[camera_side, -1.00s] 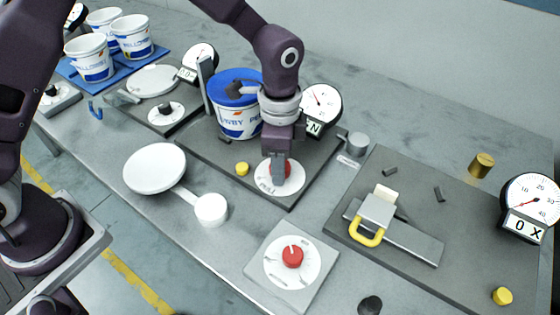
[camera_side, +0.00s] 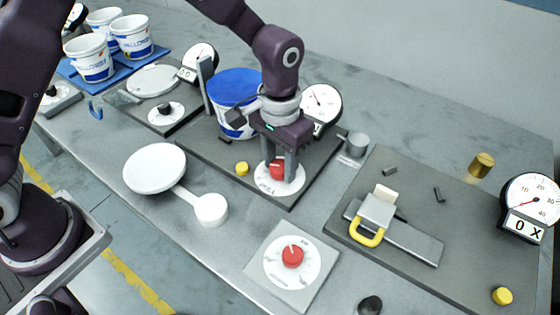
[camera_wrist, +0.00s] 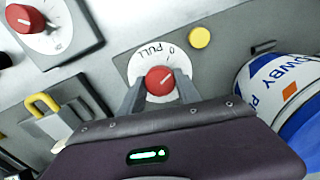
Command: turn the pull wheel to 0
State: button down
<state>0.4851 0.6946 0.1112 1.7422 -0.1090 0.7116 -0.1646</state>
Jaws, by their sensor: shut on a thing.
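The pull wheel is a round white dial plate (camera_wrist: 140,65) with a red knob (camera_wrist: 160,81) in the middle. In the wrist view the plate carries the word PULL and a 0. A pale pointer line on the knob slants to the upper right, and the 0 lies above and a little right of the knob. My gripper (camera_wrist: 159,88) has one finger on each side of the red knob and is shut on it. In the side view my gripper (camera_side: 278,178) comes down on the knob (camera_side: 277,169), and its fingers and hand hide part of the dial.
A blue-lidded bucket (camera_side: 238,88) stands close behind my gripper, with a gauge (camera_side: 321,103) beside it. A yellow button (camera_side: 242,169) is left of the dial. Another red-knobbed dial (camera_side: 292,256) is in front. A yellow-handled clamp (camera_side: 368,237) is to the right.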

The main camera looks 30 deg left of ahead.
aim_at(280, 166)
jog(key=shift+n, duration=1.7)
jog(key=shift+r, duration=0.1)
jog(key=c, duration=0.9)
grip_release()
jog(key=shift+o, duration=0.2)
notch_tip(280, 166, up, 7)
